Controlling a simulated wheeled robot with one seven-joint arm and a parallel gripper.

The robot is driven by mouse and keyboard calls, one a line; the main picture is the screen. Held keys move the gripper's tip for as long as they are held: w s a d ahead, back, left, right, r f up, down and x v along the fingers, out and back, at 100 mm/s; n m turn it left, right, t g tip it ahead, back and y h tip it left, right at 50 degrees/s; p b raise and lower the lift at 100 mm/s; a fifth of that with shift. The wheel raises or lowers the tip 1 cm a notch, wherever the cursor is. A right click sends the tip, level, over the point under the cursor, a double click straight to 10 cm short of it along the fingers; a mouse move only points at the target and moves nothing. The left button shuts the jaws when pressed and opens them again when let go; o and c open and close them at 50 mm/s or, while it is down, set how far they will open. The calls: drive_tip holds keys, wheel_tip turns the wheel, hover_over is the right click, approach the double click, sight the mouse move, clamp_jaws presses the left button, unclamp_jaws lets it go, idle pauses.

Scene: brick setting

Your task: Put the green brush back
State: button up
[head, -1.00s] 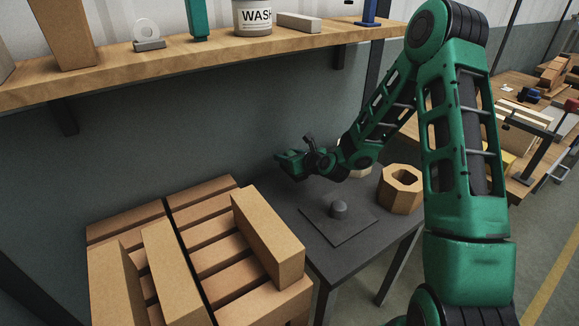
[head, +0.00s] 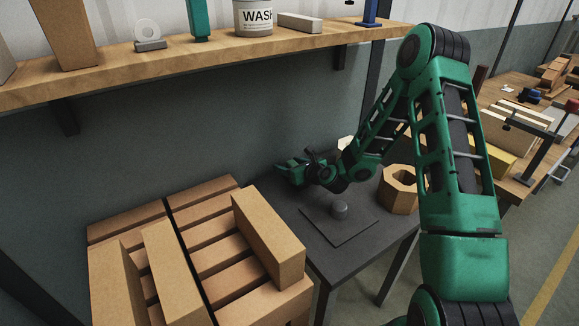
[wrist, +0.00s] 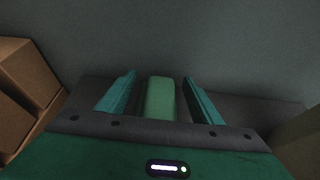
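A green, rounded block-like thing (wrist: 160,98), which looks like the green brush or its handle, lies between the two teal fingers of my gripper (wrist: 160,95) in the wrist view. A narrow gap shows on each side of it, so the fingers are open around it and not visibly touching it. In the head view my gripper (head: 286,172) is low over the back left of the dark table (head: 345,240). The brush cannot be made out there, hidden by the gripper.
A dark plate with a round knob (head: 339,211) and a wooden hexagonal ring (head: 402,188) are on the table. Crates with cardboard-coloured blocks (head: 268,238) stand to the left. Above is a wooden shelf (head: 110,85) with a WASH tub (head: 253,18) and a teal upright thing (head: 198,20).

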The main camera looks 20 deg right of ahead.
drive_tip(key=shift+r, duration=0.1)
drive_tip(key=v, duration=1.2)
drive_tip(key=shift+r, duration=0.1)
